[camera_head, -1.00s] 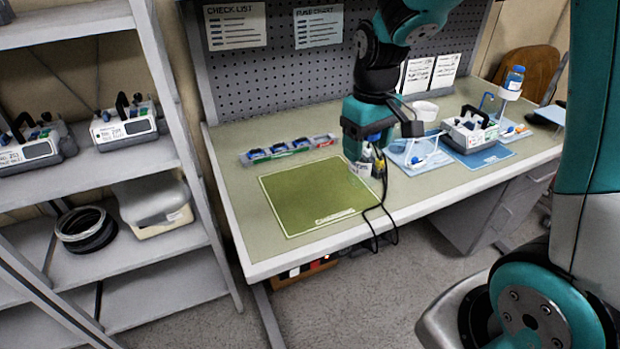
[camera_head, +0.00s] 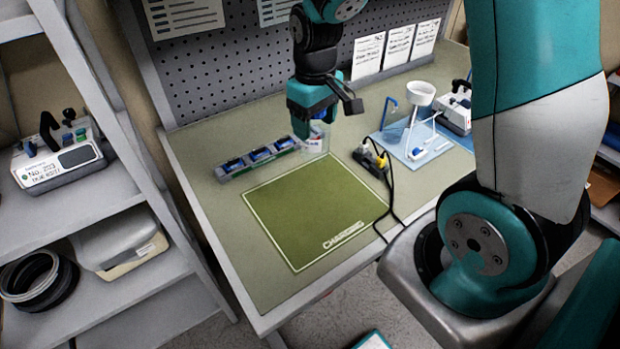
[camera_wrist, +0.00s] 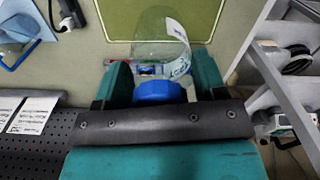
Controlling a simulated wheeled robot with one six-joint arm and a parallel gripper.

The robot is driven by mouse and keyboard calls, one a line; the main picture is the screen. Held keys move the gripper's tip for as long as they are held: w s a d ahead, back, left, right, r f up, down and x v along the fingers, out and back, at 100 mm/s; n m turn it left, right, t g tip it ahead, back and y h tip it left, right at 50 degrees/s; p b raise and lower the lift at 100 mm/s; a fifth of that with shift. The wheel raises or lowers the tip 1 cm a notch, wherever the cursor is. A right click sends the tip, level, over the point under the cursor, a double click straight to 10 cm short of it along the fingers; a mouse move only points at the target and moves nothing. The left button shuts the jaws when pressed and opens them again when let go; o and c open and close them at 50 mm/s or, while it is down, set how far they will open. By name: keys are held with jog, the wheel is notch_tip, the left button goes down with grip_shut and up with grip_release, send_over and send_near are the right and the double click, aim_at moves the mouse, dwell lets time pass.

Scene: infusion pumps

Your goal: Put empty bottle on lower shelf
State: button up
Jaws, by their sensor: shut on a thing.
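A clear, empty bottle (camera_head: 316,143) with a blue cap (camera_wrist: 160,92) is in my gripper (camera_head: 314,116). The gripper is shut on it near the cap, and the clear body (camera_wrist: 160,38) extends out past the fingers in the wrist view. In the head view the bottle hangs upright over the workbench, just behind the green charging mat (camera_head: 310,205); I cannot tell whether it touches the surface. The shelf rack stands at the left. Its lower shelf (camera_head: 110,290) carries a coil of hoses and a pale bin, with another shelf (camera_head: 180,315) beneath it.
An infusion pump (camera_head: 58,160) sits on the rack's upper shelf. The coil of hoses (camera_head: 38,280) and the bin (camera_head: 122,245) fill much of the shelf below. On the bench are a row of blue clips (camera_head: 258,158), a power strip with cables (camera_head: 371,158) and a funnel stand (camera_head: 420,93).

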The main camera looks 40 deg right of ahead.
notch_tip(320, 180, down, 16)
jog(key=shift+r+p, duration=0.15)
jog(key=shift+p, duration=1)
jog(key=shift+f, duration=0.2)
jog(key=o, duration=0.9)
jog(key=shift+r, duration=0.15)
